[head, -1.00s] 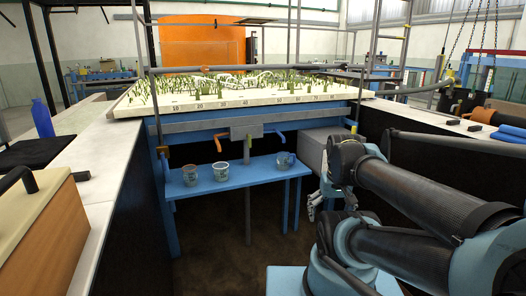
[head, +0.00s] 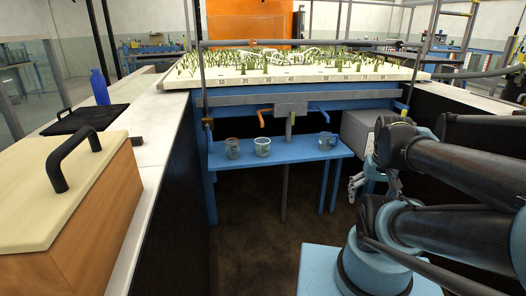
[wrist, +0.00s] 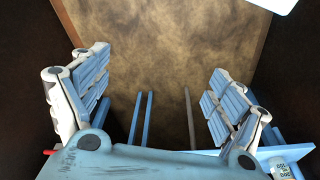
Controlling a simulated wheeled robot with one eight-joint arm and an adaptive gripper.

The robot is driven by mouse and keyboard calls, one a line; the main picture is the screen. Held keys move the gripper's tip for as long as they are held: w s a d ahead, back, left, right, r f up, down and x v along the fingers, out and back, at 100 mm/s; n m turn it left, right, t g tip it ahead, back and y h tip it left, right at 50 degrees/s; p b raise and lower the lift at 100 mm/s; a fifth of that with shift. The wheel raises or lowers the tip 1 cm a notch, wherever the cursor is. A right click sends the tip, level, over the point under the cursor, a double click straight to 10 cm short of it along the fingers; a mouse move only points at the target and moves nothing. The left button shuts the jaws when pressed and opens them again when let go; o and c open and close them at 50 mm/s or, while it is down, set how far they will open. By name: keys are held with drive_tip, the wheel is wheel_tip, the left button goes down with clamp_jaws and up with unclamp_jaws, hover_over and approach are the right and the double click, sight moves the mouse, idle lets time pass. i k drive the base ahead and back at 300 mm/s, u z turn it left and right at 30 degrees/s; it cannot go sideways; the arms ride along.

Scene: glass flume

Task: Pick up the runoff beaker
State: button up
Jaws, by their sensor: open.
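Three small clear beakers stand upright on a blue shelf (head: 295,151) below the flume's end: a left beaker (head: 232,149), a middle beaker (head: 262,147) and a right beaker (head: 326,141). I cannot tell which is the runoff beaker. My gripper (head: 357,187) is to the right of the shelf and lower, apart from all beakers. In the wrist view my gripper (wrist: 155,88) is open and empty, above the floor. A marked beaker (wrist: 279,168) shows partly at the lower right.
The flume bed (head: 300,74) with model plants is above the shelf. A grey box (head: 361,130) is right of the shelf. A wooden case (head: 75,210) with a black handle and a blue bottle (head: 99,87) stand on the left counter (head: 165,130). Dark walls flank the open floor (head: 250,255).

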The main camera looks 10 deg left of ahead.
sight(262, 147)
drive_tip(key=u, duration=1.2)
drive_tip(key=k, duration=1.25)
drive_tip(key=z, duration=0.9)
drive_tip(key=i, duration=1.7)
